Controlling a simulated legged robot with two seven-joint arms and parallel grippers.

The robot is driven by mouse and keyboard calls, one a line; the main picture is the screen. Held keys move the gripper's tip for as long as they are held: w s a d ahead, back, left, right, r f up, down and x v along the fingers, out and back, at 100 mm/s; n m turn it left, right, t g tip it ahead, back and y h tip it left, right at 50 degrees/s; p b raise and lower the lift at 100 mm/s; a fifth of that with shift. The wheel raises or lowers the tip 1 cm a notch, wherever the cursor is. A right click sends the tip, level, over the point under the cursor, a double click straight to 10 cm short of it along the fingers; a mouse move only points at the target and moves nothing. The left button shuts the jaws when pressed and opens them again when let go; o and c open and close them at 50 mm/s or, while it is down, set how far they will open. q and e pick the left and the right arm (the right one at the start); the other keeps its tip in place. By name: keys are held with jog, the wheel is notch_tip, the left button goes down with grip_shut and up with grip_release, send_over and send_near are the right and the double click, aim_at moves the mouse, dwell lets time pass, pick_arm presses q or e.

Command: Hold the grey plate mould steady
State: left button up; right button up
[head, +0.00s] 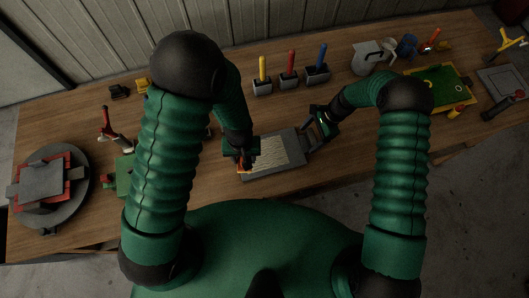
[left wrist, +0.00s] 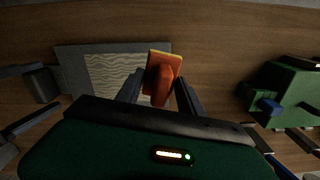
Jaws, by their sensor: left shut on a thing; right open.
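The grey plate mould (head: 298,151) lies flat on the wooden bench, with a cream, wavy-ridged patch (head: 269,153) on its face. It also shows in the left wrist view (left wrist: 68,72). My left gripper (head: 243,162) is shut on an orange tool with a yellow edge (left wrist: 163,75), at the mould's left end in the head view. Whether the tool touches the mould I cannot tell. My right gripper (head: 318,128) is open at the mould's right end, close to a dark grey block (left wrist: 42,84) there. Its exact contact is unclear.
Yellow, red and blue handled tools (head: 289,68) stand in holders behind the mould. A round dark turntable with red and grey pieces (head: 72,195) is at left. A green tray with yellow edges (head: 440,88) is at right. Bare bench lies between the mould and the holders.

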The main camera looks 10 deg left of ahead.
jog(key=o, duration=0.5)
jog(key=shift+c, duration=0.2)
jog(key=shift+r, duration=0.1)
jog(key=v, duration=0.7)
jog(key=shift+d+r, duration=0.15)
jog(key=shift+r, duration=0.15)
jog(key=shift+w+r, duration=0.1)
